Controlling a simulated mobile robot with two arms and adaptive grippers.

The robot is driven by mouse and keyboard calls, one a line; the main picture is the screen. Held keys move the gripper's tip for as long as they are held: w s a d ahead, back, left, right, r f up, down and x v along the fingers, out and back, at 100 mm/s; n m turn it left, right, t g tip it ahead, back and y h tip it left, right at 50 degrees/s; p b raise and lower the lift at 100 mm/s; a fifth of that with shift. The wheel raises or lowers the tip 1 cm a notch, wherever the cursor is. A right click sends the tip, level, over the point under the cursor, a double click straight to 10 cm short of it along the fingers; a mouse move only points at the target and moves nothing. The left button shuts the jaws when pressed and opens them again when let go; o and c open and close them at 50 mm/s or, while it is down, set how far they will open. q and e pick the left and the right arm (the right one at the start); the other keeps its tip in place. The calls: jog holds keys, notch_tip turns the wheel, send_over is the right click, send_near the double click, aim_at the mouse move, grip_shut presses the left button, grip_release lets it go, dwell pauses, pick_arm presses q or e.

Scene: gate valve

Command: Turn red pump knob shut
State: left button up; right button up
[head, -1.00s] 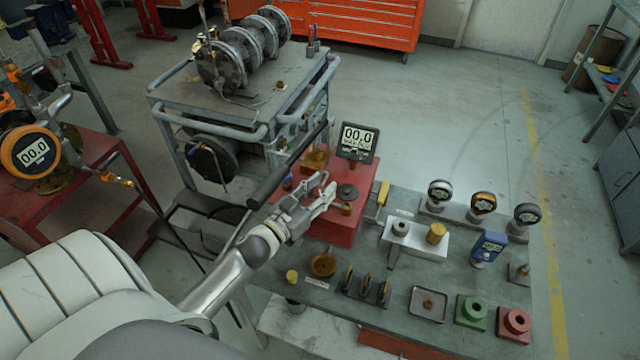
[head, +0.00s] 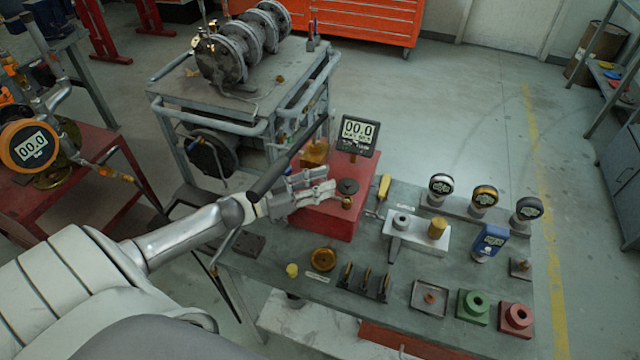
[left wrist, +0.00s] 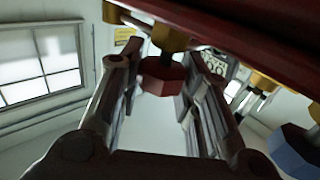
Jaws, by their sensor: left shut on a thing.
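The red pump (head: 328,212) is a red box on the workbench, with a digital gauge (head: 358,134) reading 00.0 at its back and a dark round cap on top. My left gripper (head: 318,192) is at the left side of the box, its fingers lying nearly level. In the left wrist view a red faceted knob (left wrist: 163,80) on a brass stem sits between the two fingers, and the gripper is shut on it. In the head view this knob is hidden by the gripper. My right gripper is not in view.
A dark bar (head: 283,162) passes close above my left gripper. The grey workbench (head: 262,268) holds several gauges, a white block (head: 415,234), and green (head: 473,306) and red (head: 515,320) fittings. A grey cart (head: 215,95) stands behind; a red table (head: 85,215) is at left.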

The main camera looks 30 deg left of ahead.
pick_arm(q)
jog(key=o, duration=1)
jog(key=v, duration=1.2)
jog(key=shift+s, duration=0.1)
